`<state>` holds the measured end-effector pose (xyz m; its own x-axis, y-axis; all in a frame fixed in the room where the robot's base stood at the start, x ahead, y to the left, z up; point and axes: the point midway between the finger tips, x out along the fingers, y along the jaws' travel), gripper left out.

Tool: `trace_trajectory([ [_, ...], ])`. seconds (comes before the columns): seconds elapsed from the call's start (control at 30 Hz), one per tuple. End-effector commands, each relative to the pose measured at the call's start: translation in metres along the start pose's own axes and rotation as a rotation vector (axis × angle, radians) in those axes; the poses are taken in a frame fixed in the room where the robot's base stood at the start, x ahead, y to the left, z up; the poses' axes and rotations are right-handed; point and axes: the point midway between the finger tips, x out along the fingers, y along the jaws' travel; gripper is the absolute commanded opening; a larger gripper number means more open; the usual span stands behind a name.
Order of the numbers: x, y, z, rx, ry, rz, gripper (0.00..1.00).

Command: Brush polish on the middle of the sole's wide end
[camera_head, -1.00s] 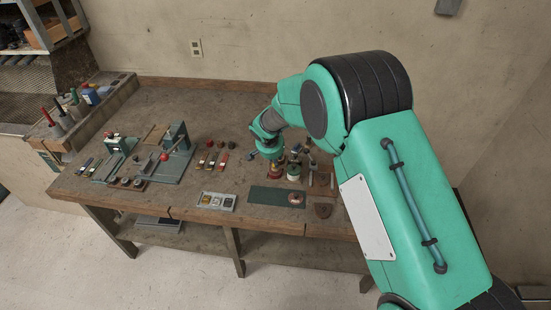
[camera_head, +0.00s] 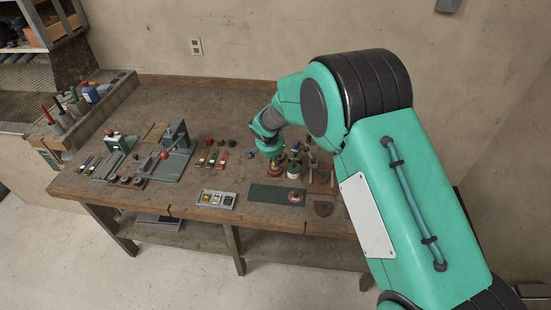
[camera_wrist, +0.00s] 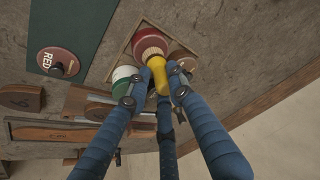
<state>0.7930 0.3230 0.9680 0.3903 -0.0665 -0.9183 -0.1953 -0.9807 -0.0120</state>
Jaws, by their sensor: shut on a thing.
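My gripper (camera_wrist: 155,88) is shut on the yellow handle (camera_wrist: 160,72) of a brush, which points down at a round red pot (camera_wrist: 150,44). The brush's lower end is hidden, and I cannot tell whether it is inside the pot. In the head view my gripper (camera_head: 272,160) is small, right above the red pot (camera_head: 274,174) on the bench. I cannot tell which end is wide.
A disc marked RED (camera_wrist: 57,62) lies on a green mat (camera_head: 263,194). A grey tray (camera_head: 216,199) and a stitching fixture (camera_head: 172,160) are further left. Bare bench lies behind.

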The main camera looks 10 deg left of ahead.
Motion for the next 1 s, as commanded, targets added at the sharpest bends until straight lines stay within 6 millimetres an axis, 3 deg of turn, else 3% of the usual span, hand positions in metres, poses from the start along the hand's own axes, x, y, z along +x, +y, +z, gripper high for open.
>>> trace_trajectory([
  [1.0, 0.007, 0.0002, 0.0031, 0.0, 0.0, 0.0, 0.01],
])
